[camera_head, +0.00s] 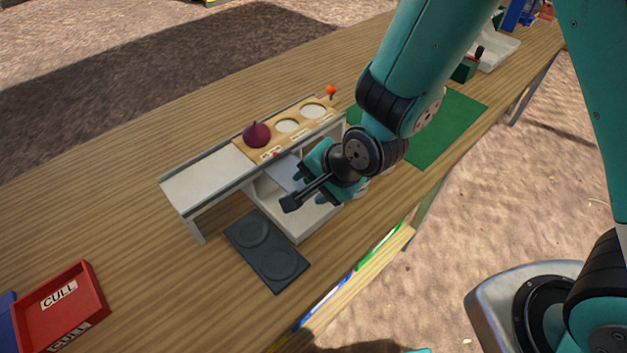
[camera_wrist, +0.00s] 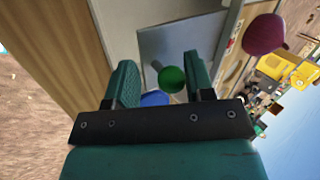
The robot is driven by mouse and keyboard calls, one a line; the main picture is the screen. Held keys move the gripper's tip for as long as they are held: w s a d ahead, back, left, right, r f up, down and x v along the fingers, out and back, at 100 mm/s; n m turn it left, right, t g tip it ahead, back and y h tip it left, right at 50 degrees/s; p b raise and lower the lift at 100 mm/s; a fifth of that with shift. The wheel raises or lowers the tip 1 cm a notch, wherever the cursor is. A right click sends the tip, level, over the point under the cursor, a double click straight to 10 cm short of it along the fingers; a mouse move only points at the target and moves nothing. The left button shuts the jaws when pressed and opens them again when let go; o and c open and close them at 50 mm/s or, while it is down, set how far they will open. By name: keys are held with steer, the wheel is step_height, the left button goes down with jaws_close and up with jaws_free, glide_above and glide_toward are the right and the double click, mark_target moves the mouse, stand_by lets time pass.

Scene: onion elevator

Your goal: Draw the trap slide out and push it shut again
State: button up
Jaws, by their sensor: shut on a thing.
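The trap slide (camera_wrist: 175,42) shows in the wrist view as a flat grey plate under the raised bench. A green ball knob (camera_wrist: 172,79) sits in front of it between my fingers, and a blue ball (camera_wrist: 155,98) is lower, partly hidden by the gripper bar. My gripper (camera_wrist: 160,82) has its fingers to either side of these knobs and is shut on the slide's knob; which ball the pads touch is not clear. In the head view my gripper (camera_head: 309,183) is at the front side of the bench, and my wrist hides much of the slide.
The pale bench (camera_head: 205,183) carries a wooden board with round wells (camera_head: 287,125) and a red onion (camera_head: 257,134). A white bin (camera_head: 300,225) stands below, beside a dark two-ring plate (camera_head: 267,251). A red CULL tray (camera_head: 95,285) is at left, a green mat (camera_head: 450,120) at right.

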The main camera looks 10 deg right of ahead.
mark_target(280, 164)
steer(key=shift+d, duration=0.1)
steer(key=shift+w+a+p, duration=0.15)
steer(key=shift+w+a, duration=0.65)
steer(key=shift+w, duration=0.35)
steer(key=shift+w+a+p, duration=0.15)
steer(key=shift+w+a, duration=0.65)
steer(key=shift+w, duration=0.35)
steer(key=shift+w+a+p, duration=0.15)
steer(key=shift+w+a, duration=0.65)
steer(key=shift+w, duration=0.35)
steer(key=o, duration=1)
steer(key=shift+o, duration=0.2)
steer(key=shift+r, duration=0.15)
steer(key=shift+r+p, duration=2.3)
steer(key=shift+r, duration=0.55)
steer(key=shift+r, duration=0.1)
